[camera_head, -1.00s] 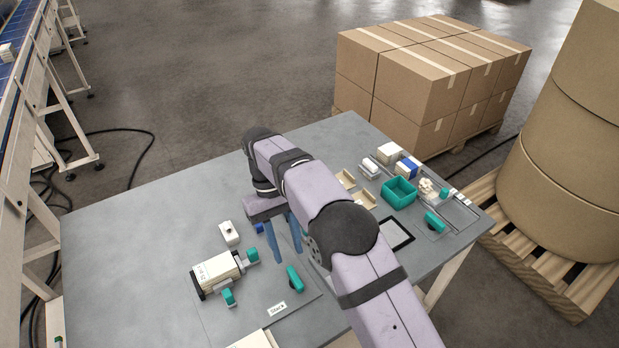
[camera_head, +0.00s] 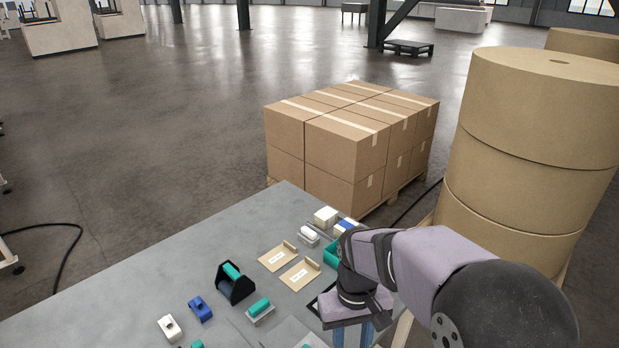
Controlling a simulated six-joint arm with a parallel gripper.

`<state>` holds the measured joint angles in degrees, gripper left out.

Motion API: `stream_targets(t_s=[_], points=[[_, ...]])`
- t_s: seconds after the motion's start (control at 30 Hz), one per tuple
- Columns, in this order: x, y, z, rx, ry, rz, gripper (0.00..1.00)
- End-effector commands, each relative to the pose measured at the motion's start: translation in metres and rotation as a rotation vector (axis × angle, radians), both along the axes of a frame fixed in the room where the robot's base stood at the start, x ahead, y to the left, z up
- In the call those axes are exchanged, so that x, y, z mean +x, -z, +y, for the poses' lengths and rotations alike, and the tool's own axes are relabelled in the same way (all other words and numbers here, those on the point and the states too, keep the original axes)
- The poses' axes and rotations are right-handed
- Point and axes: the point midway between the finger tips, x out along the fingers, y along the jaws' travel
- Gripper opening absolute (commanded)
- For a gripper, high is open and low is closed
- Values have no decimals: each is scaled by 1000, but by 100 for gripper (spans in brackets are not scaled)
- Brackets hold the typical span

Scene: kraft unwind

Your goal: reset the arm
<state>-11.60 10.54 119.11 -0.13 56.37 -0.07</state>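My gripper (camera_head: 353,338) is at the bottom edge, right of centre, over the right part of the grey table (camera_head: 110,318). Its two blue fingers point down and stand apart. Nothing shows between them, but their tips are cut off by the picture's edge. My purple arm comes in from the lower right and hides part of the table's right side.
Two tan trays (camera_head: 278,257), a black holder with a teal part (camera_head: 235,283), a blue piece (camera_head: 201,309) and a white piece (camera_head: 169,327) lie left of my gripper. A teal bin (camera_head: 331,254) is partly hidden. Stacked cartons (camera_head: 345,140) and big rolls (camera_head: 535,150) stand beyond.

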Motion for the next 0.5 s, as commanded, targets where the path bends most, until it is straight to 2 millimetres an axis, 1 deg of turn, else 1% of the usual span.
stream_targets(t_s=[0.03,0.1,0.2,0.33,0.5], points=[[-14,2,-14,3,38,-16,33],[-32,6,-29,7,79,-39,33],[-55,13,-45,10,131,-66,33],[-77,21,-57,11,176,-90,33],[-90,26,-63,11,204,-105,33]])
